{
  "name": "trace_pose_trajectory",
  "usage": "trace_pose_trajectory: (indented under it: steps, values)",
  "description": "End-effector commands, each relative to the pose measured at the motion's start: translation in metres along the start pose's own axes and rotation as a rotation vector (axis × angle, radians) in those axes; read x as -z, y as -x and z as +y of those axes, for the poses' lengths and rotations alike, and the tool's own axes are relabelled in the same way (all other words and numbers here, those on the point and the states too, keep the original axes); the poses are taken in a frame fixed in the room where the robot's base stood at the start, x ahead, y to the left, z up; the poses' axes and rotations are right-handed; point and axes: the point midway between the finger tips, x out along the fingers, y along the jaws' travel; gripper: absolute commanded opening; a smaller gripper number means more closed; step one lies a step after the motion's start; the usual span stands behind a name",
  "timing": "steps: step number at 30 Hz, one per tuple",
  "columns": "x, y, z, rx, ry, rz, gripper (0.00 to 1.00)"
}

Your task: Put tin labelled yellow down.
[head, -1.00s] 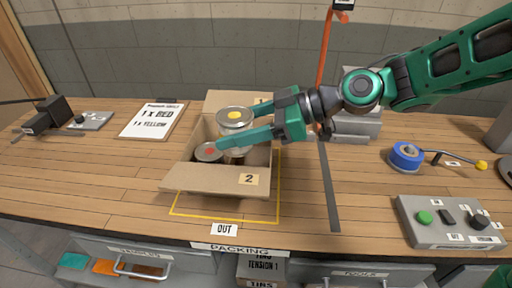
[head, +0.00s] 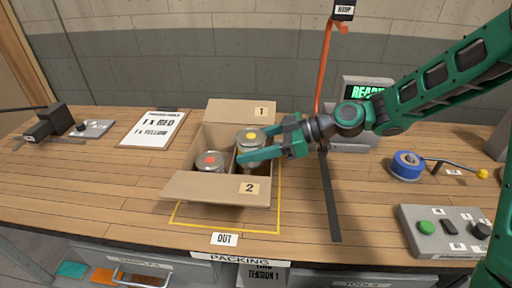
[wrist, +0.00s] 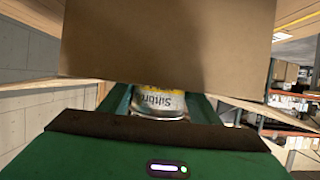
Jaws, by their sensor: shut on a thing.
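The tin labelled yellow (head: 250,136), silver with a yellow dot on its lid, is in the right part of the open cardboard box (head: 215,187). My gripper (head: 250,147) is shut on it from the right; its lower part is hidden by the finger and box. In the wrist view the tin (wrist: 160,102) shows between my fingers, its label upside down, with a cardboard flap (wrist: 165,45) in front. Whether the tin touches the box floor cannot be seen. A tin with a red dot (head: 209,160) stands in the left part of the box.
The box has flaps marked 1 and 2 folded outward and sits within a yellow outline (head: 279,205) on the wooden bench. An order clipboard (head: 153,129) lies at left. A blue tape roll (head: 406,165) and a button panel (head: 447,232) are at right.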

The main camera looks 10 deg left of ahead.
Motion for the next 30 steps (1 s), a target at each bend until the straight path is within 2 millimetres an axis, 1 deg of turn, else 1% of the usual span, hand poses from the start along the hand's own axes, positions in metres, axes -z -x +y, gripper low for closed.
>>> trace_pose_trajectory:
  steps: [1, 9, 25, 26, 27, 28, 30]
  values:
    - [-0.003, -0.002, -0.001, 0.001, 0.000, 0.001, 0.25]
    - [-0.003, -0.001, 0.000, 0.000, 0.001, 0.001, 0.25]
    - [-0.015, -0.005, 0.000, -0.001, 0.000, 0.000, 0.25]
    - [-0.015, -0.005, 0.000, -0.001, -0.001, -0.002, 0.61]
    - [-0.016, -0.005, 0.000, -0.001, -0.001, -0.003, 0.71]
    - [-0.016, -0.005, 0.000, -0.001, -0.002, -0.003, 0.75]
    - [-0.017, -0.005, 0.000, -0.001, -0.002, -0.004, 0.75]
